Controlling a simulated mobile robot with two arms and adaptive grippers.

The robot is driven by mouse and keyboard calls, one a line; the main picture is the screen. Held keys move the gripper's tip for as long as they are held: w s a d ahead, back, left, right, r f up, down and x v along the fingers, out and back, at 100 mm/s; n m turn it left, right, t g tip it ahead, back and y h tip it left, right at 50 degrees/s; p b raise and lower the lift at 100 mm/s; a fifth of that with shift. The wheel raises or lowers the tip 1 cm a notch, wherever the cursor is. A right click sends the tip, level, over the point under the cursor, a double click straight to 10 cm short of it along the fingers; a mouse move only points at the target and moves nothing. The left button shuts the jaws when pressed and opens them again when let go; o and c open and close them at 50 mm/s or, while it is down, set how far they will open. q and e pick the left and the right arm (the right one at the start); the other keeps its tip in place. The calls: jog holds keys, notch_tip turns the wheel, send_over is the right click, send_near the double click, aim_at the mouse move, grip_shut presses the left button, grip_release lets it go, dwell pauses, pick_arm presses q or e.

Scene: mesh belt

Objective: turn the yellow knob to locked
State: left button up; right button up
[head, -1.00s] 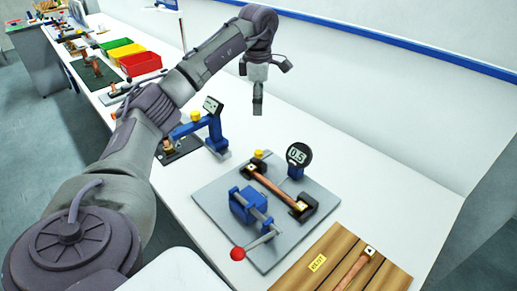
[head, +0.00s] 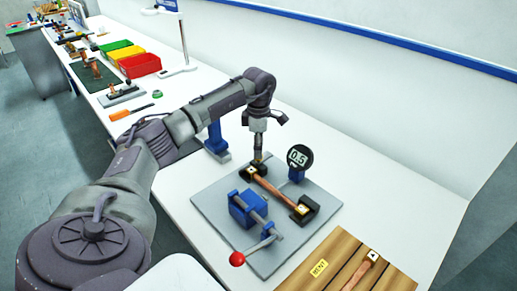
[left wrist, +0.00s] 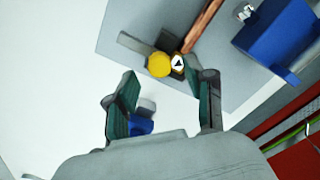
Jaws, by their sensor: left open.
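The yellow knob (left wrist: 159,64) shows in the left wrist view, on the fixture at one end of the copper rod (left wrist: 204,25). Beside it is a small white tag with a black triangle (left wrist: 178,63). My left gripper (left wrist: 166,88) is open and empty, its two fingers apart, with the knob just beyond the fingertips. In the head view my left gripper (head: 260,153) points down over the back left end of the rod (head: 275,189) and mostly hides the knob there. I cannot read a locked mark. My right gripper is not in view.
The grey plate (head: 215,205) carries a blue clamp (head: 246,207) with a red ball handle (head: 237,259) and a round gauge (head: 299,157) reading 0.5. A wooden board (head: 335,250) lies in front. A red bin (head: 139,65) stands farther back. The bench right of the plate is clear.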

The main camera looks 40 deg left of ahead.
pick_arm(q)
jog(key=shift+f, duration=1.25)
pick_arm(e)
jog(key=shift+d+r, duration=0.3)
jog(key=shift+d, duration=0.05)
pick_arm(q)
grip_shut()
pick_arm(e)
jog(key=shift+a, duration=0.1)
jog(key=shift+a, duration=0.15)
